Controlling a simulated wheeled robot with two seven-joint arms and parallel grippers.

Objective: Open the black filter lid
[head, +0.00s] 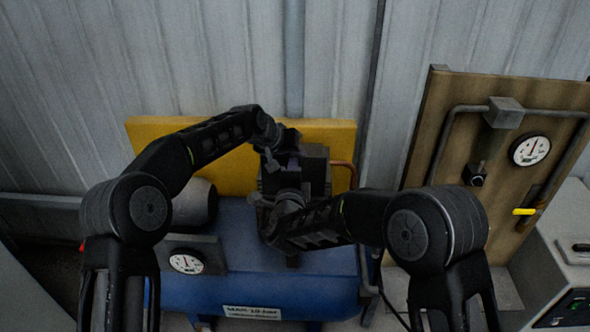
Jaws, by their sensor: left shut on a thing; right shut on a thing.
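The black filter unit (316,172), a dark boxy block, stands on the blue compressor tank in the middle of the head view. Its lid is at the top and front, largely hidden by my grippers, and I cannot make out its edge or whether it is open. My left gripper (284,152) reaches in from the upper left and is shut at the top left of the unit, apparently on the lid. My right gripper (268,198) comes from the lower right and is shut at the unit's lower front. What lies between its fingers is hidden.
The blue tank (300,288) has a pressure gauge (186,262) at its left. A yellow panel (228,172) stands behind, and a copper pipe (347,164) curves at the unit's right. A wooden board (452,110) with a gauge and yellow-handled valve stands at right.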

